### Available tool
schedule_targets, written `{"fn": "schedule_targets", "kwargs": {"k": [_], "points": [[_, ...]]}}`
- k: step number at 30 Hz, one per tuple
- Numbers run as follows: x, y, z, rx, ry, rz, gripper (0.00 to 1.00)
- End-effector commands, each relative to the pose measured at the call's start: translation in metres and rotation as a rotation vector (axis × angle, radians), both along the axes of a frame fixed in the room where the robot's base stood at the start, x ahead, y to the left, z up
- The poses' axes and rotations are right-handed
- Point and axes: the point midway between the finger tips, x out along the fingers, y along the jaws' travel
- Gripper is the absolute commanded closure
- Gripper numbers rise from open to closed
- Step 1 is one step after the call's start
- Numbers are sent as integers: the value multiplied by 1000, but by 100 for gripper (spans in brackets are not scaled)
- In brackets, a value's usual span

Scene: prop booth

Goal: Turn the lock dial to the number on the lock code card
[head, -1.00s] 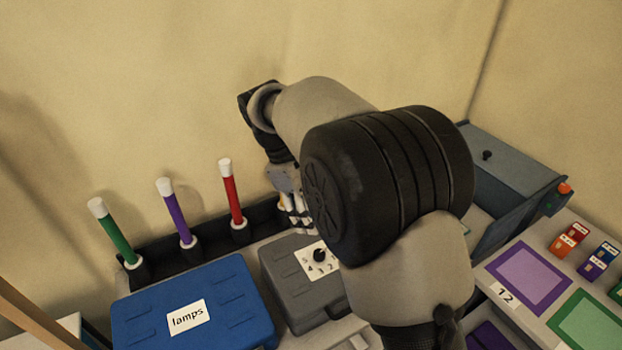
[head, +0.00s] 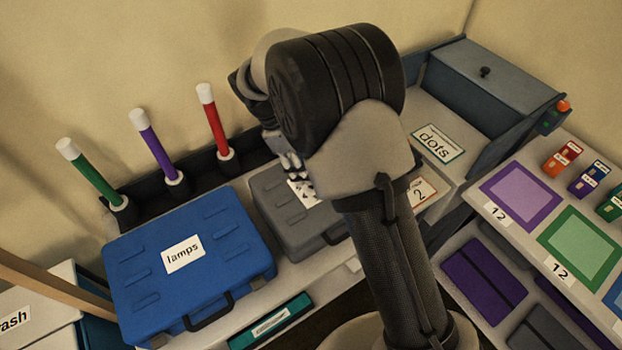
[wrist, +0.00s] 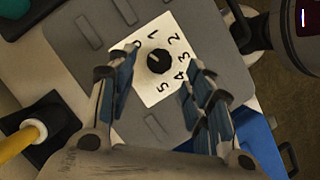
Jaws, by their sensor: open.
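The lock dial (wrist: 159,60) is a black round knob on a white number plate (wrist: 151,88), on the lid of a grey case (head: 274,207). In the wrist view, numbers run around the knob; its pointer is too small to read surely. My gripper (wrist: 164,66) is open, with one finger on each side of the dial; I cannot tell whether either touches it.
A blue "lamps" case (head: 220,240) stands left of the grey one. Green, purple and red tubes (head: 212,118) stand in holders behind. A yellow tube (wrist: 20,141) stands close by in the wrist view. A "dots" card (head: 438,143) and grey-blue box (head: 490,75) are at right.

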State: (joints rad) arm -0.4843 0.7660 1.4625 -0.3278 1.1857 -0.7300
Motion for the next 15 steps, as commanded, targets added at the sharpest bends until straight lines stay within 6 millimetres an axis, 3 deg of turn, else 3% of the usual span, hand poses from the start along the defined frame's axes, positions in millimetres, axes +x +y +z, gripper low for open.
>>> {"fn": "schedule_targets", "kwargs": {"k": [6, 15], "points": [[-2, -13, -31, -1, 1, -1, 53], [-3, -16, -38, -1, 0, -1, 53]]}}
